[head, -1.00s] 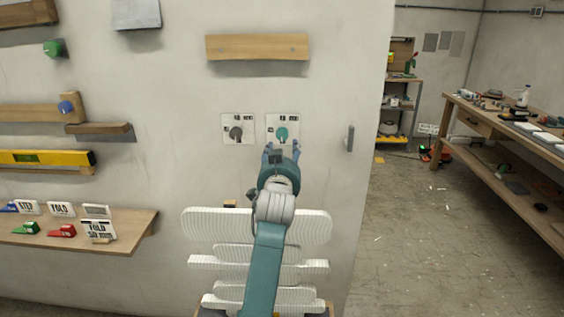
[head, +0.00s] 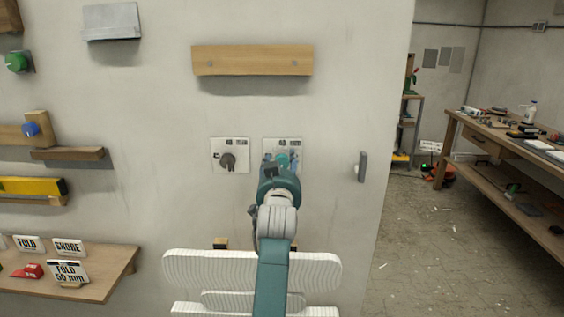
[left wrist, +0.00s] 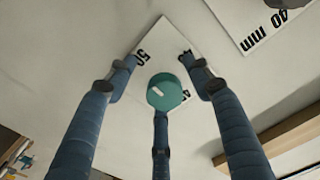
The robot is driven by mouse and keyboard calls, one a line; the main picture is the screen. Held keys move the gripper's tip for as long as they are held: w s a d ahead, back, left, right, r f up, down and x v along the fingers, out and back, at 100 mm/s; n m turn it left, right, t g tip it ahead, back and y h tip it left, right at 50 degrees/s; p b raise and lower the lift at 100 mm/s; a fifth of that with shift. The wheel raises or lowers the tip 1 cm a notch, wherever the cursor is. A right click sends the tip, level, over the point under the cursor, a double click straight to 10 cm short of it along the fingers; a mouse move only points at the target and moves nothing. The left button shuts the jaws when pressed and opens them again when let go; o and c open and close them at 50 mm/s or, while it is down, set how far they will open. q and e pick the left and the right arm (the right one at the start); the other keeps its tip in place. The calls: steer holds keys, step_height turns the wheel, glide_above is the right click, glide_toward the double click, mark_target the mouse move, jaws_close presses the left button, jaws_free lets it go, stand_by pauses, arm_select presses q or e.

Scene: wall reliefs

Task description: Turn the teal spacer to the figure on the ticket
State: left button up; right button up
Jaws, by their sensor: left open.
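The teal spacer (head: 282,159) is a round knob on a white dial plate on the wall. In the left wrist view the teal knob (left wrist: 165,92) sits between my open fingers, with printed figures around it, one reading 50. My left gripper (left wrist: 160,75) is open around the knob; I cannot tell whether any finger touches it. In the head view my left gripper (head: 281,165) covers much of the plate.
A grey knob on its own plate (head: 229,157) is just left of the teal one. A wooden rail (head: 252,60) is above. A grey handle (head: 361,167) sticks out to the right. The small shelf (head: 110,268) holds red clips and signs.

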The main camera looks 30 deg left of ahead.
arm_select(q)
steer(key=shift+s+d+r, duration=0.3)
steer(key=shift+s+r, duration=0.05)
steer(key=shift+c, duration=0.5)
steer(key=c, duration=1)
steer(key=shift+n, duration=0.5)
steer(key=shift+c, duration=0.4)
steer(key=shift+f, duration=0.15)
arm_select(e)
steer(key=shift+s+d+r, duration=0.15)
steer(key=shift+s+d, duration=0.2)
steer(key=shift+d, duration=0.15)
arm_select(q)
steer(key=o, duration=1)
steer(key=shift+o, duration=0.9)
steer(key=shift+w+a, duration=0.15)
steer(key=shift+a, duration=0.05)
arm_select(e)
steer(key=shift+a, duration=0.4)
